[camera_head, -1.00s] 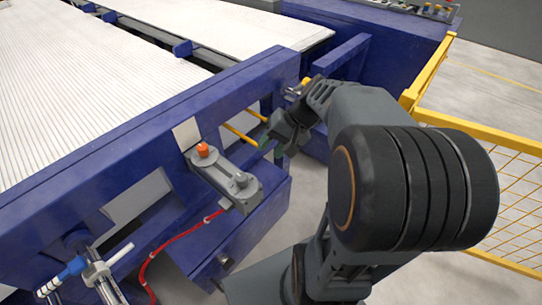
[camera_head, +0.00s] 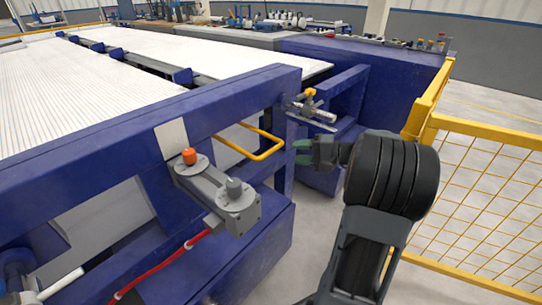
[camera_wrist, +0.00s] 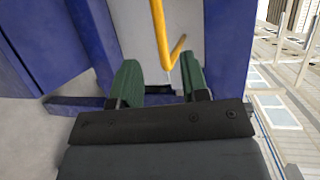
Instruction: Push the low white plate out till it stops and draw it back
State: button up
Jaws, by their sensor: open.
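The low white plate (camera_head: 100,225) shows below the blue rail at the left, and a white strip shows behind the yellow handle. Whether these are one piece I cannot tell. The yellow U-shaped handle (camera_head: 266,153) sticks out from under the rail. My gripper (camera_head: 301,152) is open and empty, just right of the handle's outer end, apart from it. In the wrist view, the green-padded fingers of my gripper (camera_wrist: 162,84) stand apart. The yellow handle (camera_wrist: 160,35) hangs ahead of the gap, in front of a white panel (camera_wrist: 130,30).
A grey actuator with an orange knob (camera_head: 189,157) and red hose sits left of the handle. A blue post stands behind my gripper, with a valve-like fitting (camera_head: 310,106) above. A yellow mesh fence (camera_head: 475,190) closes the right side. Floor between is clear.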

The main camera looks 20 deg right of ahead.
aim_at(274, 151)
jog(key=b+x, duration=0.2)
jog(key=x, duration=0.7)
jog(key=shift+a+f, duration=0.1)
jog(key=shift+a, duration=0.1)
grip_shut()
